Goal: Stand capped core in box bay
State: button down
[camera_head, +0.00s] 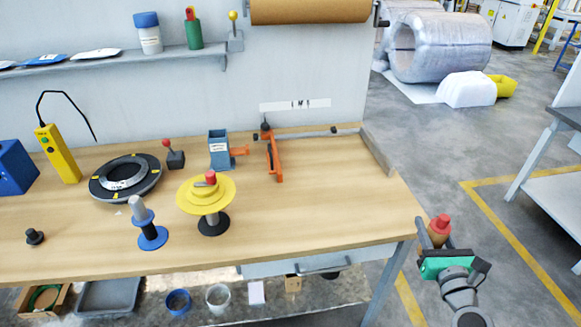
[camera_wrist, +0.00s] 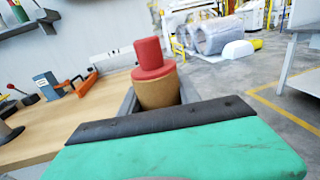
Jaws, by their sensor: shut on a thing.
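The capped core (camera_head: 438,232) is a brown cardboard-coloured core with a stepped red cap on top. It is held near upright in my gripper (camera_head: 436,242), off the right front corner of the workbench and over the floor. In the wrist view the core (camera_wrist: 157,90) stands between the two grey fingers, red cap upward. Its lower end is hidden behind the gripper body. A blue box (camera_head: 12,170) is at the bench's left edge, partly cut off. I cannot make out a box bay for certain.
The workbench (camera_head: 330,205) has bare wood at its right. A yellow-flanged spool (camera_head: 206,192), a blue-based spindle (camera_head: 149,235), a black ring (camera_head: 125,178) and an orange clamp (camera_head: 273,160) stand on it. Open floor lies to the right, before another table (camera_head: 560,195).

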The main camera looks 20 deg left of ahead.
aim_at(339, 160)
jog(key=u, duration=1.55)
jog(key=i, duration=1)
